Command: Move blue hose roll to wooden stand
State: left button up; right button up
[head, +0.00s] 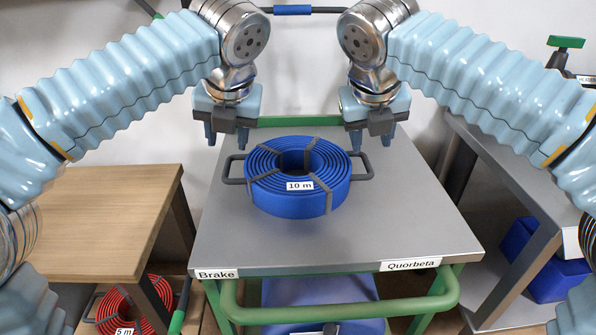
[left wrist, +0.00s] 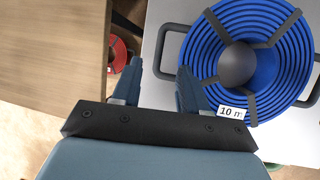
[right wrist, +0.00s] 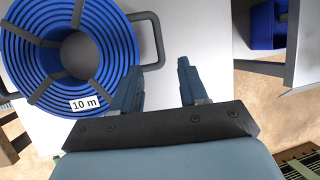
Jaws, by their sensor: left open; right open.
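The blue hose roll (head: 297,200) lies flat on the grey cart top (head: 350,245), with a "10 m" label and a dark handle on each side. It also shows in the left wrist view (left wrist: 215,55) and the right wrist view (right wrist: 110,40). My left gripper (head: 229,138) is open and empty, above and behind the left handle (head: 233,168). My right gripper (head: 370,143) is open and empty, above and behind the right handle (head: 363,168). The wooden stand (head: 110,200) is at the left of the cart, and its visible top is bare.
A red hose roll (head: 130,305) labelled "5 m" sits low under the wooden stand. A grey bench (head: 510,160) with blue bins (head: 555,275) below stands at the right. The cart has a green front rail (head: 340,313) and labels "Brake" and "Quorbeta".

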aim_at(227, 164)
pick_arm(q)
jog(key=x, duration=1)
jog(key=shift+f, duration=0.2)
pick_arm(e)
jog(key=x, duration=1)
jog(key=shift+w+f, duration=0.1)
jog(key=shift+f, duration=0.1)
pick_arm(q)
grip_shut()
pick_arm(e)
grip_shut()
pick_arm(q)
jog(key=shift+r, duration=0.1)
pick_arm(e)
jog(key=shift+r, duration=0.15)
